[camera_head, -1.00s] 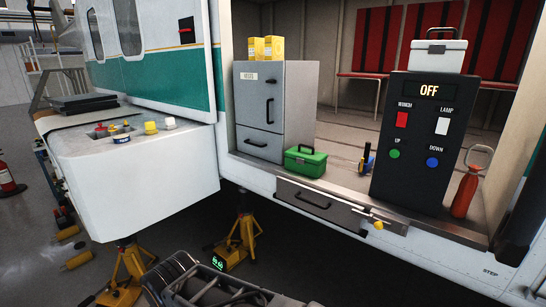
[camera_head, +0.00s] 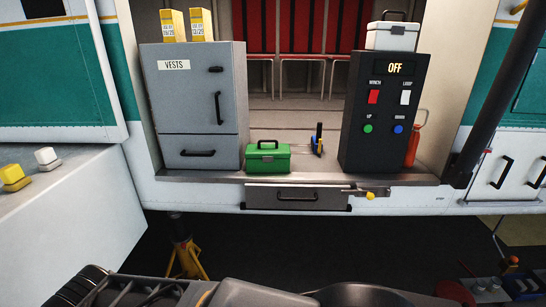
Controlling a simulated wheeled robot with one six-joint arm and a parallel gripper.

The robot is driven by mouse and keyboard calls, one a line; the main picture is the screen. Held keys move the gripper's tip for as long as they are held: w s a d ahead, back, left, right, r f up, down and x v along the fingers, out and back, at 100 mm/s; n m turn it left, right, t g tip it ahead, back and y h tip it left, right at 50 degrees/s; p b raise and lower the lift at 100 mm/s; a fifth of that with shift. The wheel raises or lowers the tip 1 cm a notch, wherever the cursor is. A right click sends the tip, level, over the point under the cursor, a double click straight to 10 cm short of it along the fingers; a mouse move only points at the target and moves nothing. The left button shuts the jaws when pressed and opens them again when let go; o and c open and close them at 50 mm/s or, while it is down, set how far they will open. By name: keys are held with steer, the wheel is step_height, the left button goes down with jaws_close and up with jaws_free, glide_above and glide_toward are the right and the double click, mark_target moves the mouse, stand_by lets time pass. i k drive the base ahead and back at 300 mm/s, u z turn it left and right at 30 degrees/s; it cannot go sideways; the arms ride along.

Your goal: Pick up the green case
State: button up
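The green case (camera_head: 267,159) is a small box with a dark handle on top. It sits upright on the helicopter's door sill, between the grey vests cabinet and the black control box, above a drawer front. It is near the middle of the head view and nothing covers it. Parts of my own arm show along the bottom edge, well below and apart from the case. My gripper's fingertips cannot be made out.
The grey vests cabinet (camera_head: 195,108) stands left of the case. A blue and yellow tool (camera_head: 318,142) and the black control box (camera_head: 384,120) stand to its right. A closed drawer (camera_head: 297,197) is below the sill. A yellow jack stand (camera_head: 185,255) is under the hull.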

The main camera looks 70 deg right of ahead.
mark_target(275, 158)
steer(key=z, duration=0.9)
steer(key=i, duration=0.9)
steer(key=z, duration=1.1)
steer(key=i, duration=0.25)
steer(key=z, duration=0.25)
